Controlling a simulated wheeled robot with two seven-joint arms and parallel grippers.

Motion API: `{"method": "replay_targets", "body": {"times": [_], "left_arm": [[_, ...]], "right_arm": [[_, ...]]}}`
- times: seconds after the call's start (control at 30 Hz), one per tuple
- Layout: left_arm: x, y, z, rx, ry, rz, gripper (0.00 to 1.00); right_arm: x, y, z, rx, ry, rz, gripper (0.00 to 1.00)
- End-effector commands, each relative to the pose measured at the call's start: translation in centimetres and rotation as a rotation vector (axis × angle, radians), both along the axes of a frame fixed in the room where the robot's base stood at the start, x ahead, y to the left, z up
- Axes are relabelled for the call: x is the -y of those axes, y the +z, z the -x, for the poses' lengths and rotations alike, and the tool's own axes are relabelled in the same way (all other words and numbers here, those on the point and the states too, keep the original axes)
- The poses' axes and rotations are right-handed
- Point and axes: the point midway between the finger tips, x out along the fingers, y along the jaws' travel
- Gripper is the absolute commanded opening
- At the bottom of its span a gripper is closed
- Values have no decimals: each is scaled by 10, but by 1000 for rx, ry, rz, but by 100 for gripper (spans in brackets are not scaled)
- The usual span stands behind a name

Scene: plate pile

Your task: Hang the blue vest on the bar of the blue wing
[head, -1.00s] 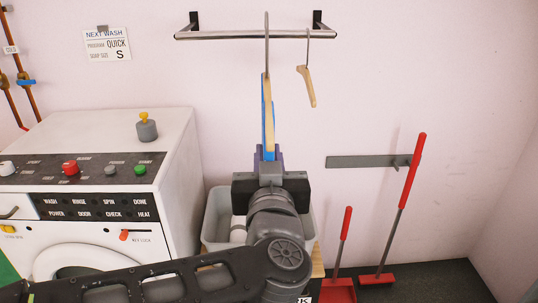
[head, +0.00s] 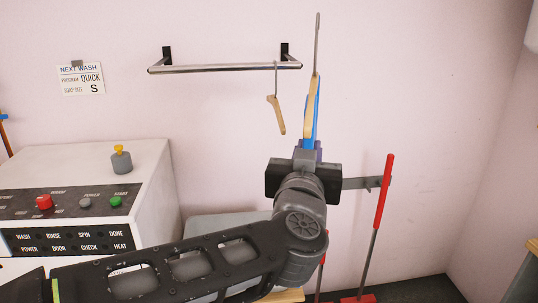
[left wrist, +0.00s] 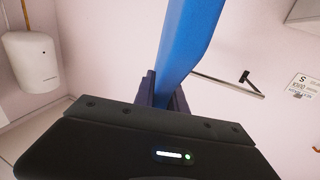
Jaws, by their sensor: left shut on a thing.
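My left gripper (head: 307,152) is shut on the blue vest (head: 310,112), which hangs on a wooden hanger (head: 313,92) with a long metal hook. The vest is seen edge-on, upright, and the hook stands above bar height. The vest also fills the middle of the left wrist view (left wrist: 188,40), between the purple fingers (left wrist: 162,92). A chrome bar (head: 220,68) on black brackets is on the wall; the held hanger is right of its right end. The bar also shows in the left wrist view (left wrist: 228,84). No blue wing is visible. My right gripper is not in view.
A bare wooden hanger (head: 278,115) hangs near the bar's right end. A white washing machine (head: 150,180) stands left. A grey bin (head: 225,225) is partly behind my arm. A red-handled tool (head: 384,190) leans right. A white dispenser (left wrist: 32,62) is on the wall.

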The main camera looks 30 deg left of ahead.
Motion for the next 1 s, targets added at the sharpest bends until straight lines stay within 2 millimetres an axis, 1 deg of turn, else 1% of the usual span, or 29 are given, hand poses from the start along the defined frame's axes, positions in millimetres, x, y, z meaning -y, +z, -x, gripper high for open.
{"method": "replay_targets", "body": {"times": [0.03,0.07,0.1,0.17,0.2,0.27,0.3,0.37,0.4,0.47,0.5,0.6,0.7,0.8,0.9,1.0], "left_arm": [[7,-17,-17,-12,-37,-4,0],[12,-25,-25,-14,-61,-5,0],[18,-39,-37,-17,-92,-6,0],[25,-64,-53,-25,-138,-10,0],[30,-82,-64,-30,-167,-10,0],[37,-114,-78,-39,-215,-12,0],[41,-137,-87,-44,-245,-13,0],[47,-175,-98,-49,-290,-11,0],[49,-200,-103,-51,-317,-7,0],[50,-233,-108,-46,-343,-3,0],[50,-253,-109,-44,-357,2,0],[47,-296,-109,-35,-367,10,0],[41,-327,-106,-28,-359,13,0],[34,-346,-103,-23,-345,13,0],[29,-353,-102,-18,-336,10,0],[28,-354,-102,-17,-333,9,0]], "right_arm": [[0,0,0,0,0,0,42],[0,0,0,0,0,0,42],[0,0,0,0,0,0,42],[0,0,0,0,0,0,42],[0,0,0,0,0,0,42],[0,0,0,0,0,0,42],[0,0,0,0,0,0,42],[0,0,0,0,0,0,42],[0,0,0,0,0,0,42],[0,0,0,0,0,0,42],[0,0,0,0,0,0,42],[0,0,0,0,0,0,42],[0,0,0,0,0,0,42],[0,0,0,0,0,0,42],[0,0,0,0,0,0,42],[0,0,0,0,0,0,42]]}}
